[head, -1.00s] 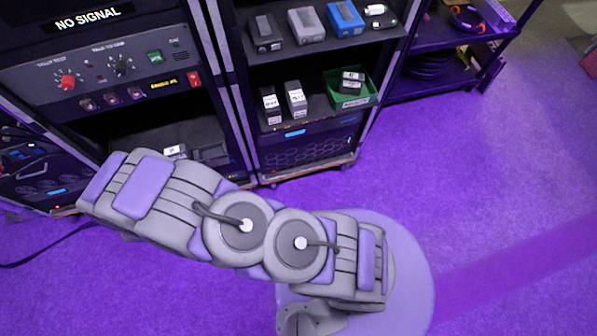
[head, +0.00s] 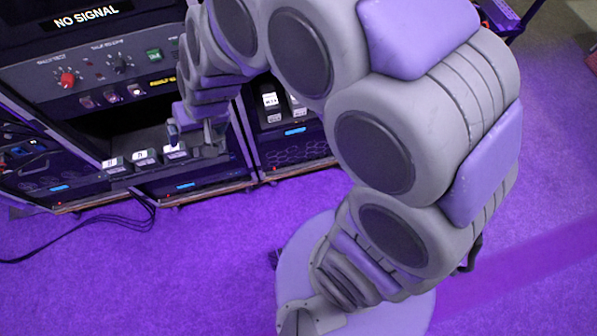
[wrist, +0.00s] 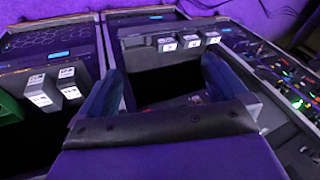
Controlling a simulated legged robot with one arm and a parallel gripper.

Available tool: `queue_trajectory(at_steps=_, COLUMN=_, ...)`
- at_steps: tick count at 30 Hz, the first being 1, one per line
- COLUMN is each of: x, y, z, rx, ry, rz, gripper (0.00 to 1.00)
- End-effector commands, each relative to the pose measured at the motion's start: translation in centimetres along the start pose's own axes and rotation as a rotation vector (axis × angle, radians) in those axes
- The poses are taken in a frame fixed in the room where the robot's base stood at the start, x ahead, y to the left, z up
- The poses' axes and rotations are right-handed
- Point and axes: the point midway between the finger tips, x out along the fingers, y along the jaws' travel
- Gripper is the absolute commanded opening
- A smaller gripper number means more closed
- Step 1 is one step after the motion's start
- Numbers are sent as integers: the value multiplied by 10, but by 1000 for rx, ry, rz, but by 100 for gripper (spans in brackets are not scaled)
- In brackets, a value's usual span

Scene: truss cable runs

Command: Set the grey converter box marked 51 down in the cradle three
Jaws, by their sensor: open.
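Three small boxes with white labels stand in a row on the front ledge of the left rack: a left one (head: 115,163), a middle one (head: 145,157) and a right one (head: 175,152). The row also shows in the wrist view (wrist: 190,41). The labels are too small to read, so I cannot tell which box is marked 51 or which place is cradle three. My gripper (head: 190,132) is at the right end of the row, close above the right box. In the wrist view its two blue fingers (wrist: 162,88) are apart, with nothing between them.
A green bin (wrist: 10,107) shows at the wrist view's left edge. A control panel (head: 105,75) is above the ledge. Cables (head: 120,218) lie on open floor.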

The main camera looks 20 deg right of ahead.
Motion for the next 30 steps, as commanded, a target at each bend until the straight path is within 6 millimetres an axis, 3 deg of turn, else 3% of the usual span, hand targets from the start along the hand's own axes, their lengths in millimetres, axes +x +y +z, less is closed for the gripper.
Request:
queue_trajectory(at_steps=1, x=-20, y=14, z=11, rx=1, ry=-20, rz=18, gripper=100)
queue_trajectory(at_steps=9, x=-107, y=90, z=107, rx=28, ry=-202, rz=164, gripper=100)
queue_trajectory(at_steps=15, x=-156, y=132, z=182, rx=96, ry=-330, rz=276, gripper=100)
queue_trajectory(at_steps=18, x=-170, y=142, z=206, rx=124, ry=-369, rz=310, gripper=100)
queue_trajectory(at_steps=22, x=-178, y=148, z=220, rx=142, ry=-392, rz=332, gripper=100)
queue_trajectory(at_steps=30, x=-179, y=148, z=222, rx=143, ry=-397, rz=334, gripper=100)
